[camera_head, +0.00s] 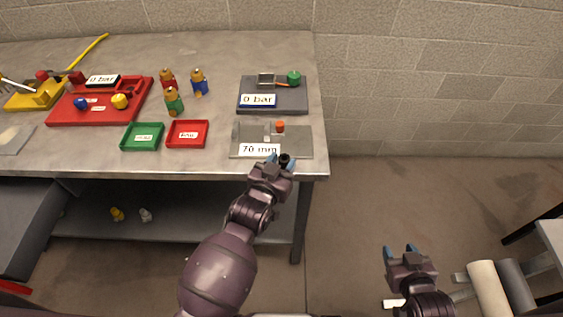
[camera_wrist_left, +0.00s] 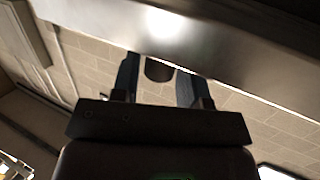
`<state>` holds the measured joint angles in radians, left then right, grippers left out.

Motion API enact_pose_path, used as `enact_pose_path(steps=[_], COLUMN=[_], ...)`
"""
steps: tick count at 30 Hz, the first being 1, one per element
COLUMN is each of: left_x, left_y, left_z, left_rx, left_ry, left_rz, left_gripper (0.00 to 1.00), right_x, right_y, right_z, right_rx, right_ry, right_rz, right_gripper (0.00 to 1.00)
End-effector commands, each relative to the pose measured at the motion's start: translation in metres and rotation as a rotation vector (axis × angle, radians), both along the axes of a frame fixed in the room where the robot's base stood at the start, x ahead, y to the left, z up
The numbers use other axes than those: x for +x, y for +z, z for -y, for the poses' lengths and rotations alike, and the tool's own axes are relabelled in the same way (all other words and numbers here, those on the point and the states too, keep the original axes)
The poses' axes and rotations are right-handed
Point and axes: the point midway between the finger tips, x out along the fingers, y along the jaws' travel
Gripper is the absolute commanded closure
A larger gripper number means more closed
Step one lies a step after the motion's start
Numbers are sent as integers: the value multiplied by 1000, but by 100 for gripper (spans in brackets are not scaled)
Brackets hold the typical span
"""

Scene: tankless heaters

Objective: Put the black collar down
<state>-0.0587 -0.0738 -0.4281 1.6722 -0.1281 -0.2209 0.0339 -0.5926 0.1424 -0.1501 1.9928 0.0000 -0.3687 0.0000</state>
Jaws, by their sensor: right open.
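The black collar (camera_head: 284,159) is a small dark cylinder between the blue fingers of my left gripper (camera_head: 281,161), at the table's front edge, just in front of the grey plate (camera_head: 299,143) marked "70 mm". In the left wrist view the collar (camera_wrist_left: 159,70) shows between the two fingers of the left gripper (camera_wrist_left: 157,82), which are shut on it. The collar's far end is hidden by the table edge in that view. My right gripper (camera_head: 400,250) is open and empty, over the floor right of the table.
An orange knob (camera_head: 280,127) stands on the plate. Behind is a dark grey board (camera_head: 290,100) marked "0 bar". Green (camera_head: 142,149) and red (camera_head: 187,146) trays lie left, with several brass-topped valves (camera_head: 174,102) behind. Bare tabletop (camera_head: 222,140) lies between the trays and the plate.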

Motion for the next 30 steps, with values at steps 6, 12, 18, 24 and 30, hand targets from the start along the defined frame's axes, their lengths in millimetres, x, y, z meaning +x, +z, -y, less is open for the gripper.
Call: enact_pose_path(steps=[6, 12, 18, 24, 30], left_x=[0, 0, -13, -48, -79], left_y=[1, 0, 1, 1, 6], left_z=[0, 0, -7, -17, -29], left_rx=[0, 0, 1, 1, 0], left_ry=[0, 0, 2, 1, 0], left_rz=[1, 1, 0, -1, 0], left_gripper=[44, 44, 44, 44, 44], right_x=[-5, -10, -11, -7, -2], right_y=[-2, -8, -16, -14, -9], right_z=[1, 2, 2, 1, 0], right_rx=[-1, -1, 0, 0, 0], right_ry=[-3, -5, -5, -3, -1], right_rz=[-10, -21, -29, -20, -10], right_gripper=[50, 50, 50, 50, 50])
